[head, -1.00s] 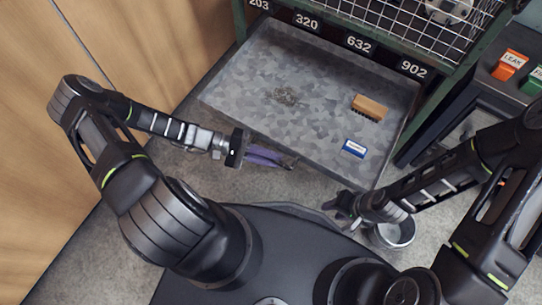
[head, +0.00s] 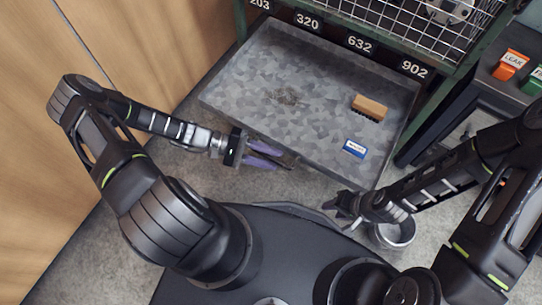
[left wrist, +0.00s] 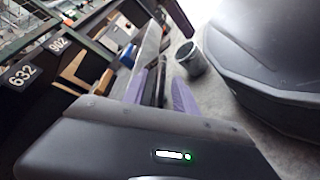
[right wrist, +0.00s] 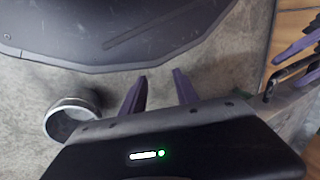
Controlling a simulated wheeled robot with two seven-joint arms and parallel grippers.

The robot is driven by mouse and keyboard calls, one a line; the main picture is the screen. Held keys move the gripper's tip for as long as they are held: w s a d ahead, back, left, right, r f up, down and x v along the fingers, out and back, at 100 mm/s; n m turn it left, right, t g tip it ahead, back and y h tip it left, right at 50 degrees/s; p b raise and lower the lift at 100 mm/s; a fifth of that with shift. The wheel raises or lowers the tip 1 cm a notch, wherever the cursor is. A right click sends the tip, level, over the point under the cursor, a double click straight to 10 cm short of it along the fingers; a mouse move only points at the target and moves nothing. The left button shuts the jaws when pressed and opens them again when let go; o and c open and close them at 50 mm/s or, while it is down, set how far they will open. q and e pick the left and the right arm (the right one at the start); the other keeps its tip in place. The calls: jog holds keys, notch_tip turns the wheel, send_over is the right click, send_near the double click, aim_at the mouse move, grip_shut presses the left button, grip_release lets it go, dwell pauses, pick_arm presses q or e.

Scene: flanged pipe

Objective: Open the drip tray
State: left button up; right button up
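The drip tray (head: 240,88) is a grey metal drawer, standing well out from under the green-framed rack. My left gripper (head: 275,156) is at its front edge, with its purple fingers parted. A dark bar, apparently the tray's handle, lies between the fingers in the left wrist view (left wrist: 160,82); I cannot tell whether they touch it. My right gripper (head: 340,204) is open and empty near the tray's front right corner. Its parted fingers also show in the right wrist view (right wrist: 160,88).
In the tray lie a wooden brush (head: 369,108), a blue-and-white box (head: 354,148) and a dark stain. A metal bucket (head: 393,234) stands on the floor below my right arm. A dark cabinet with an orange block (head: 510,64) is at right. A wooden wall is at left.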

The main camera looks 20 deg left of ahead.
pick_arm(q)
jog(key=v, duration=0.7)
jog(key=shift+a+p, duration=0.15)
jog(key=shift+p, duration=0.25)
jog(key=shift+a, duration=0.15)
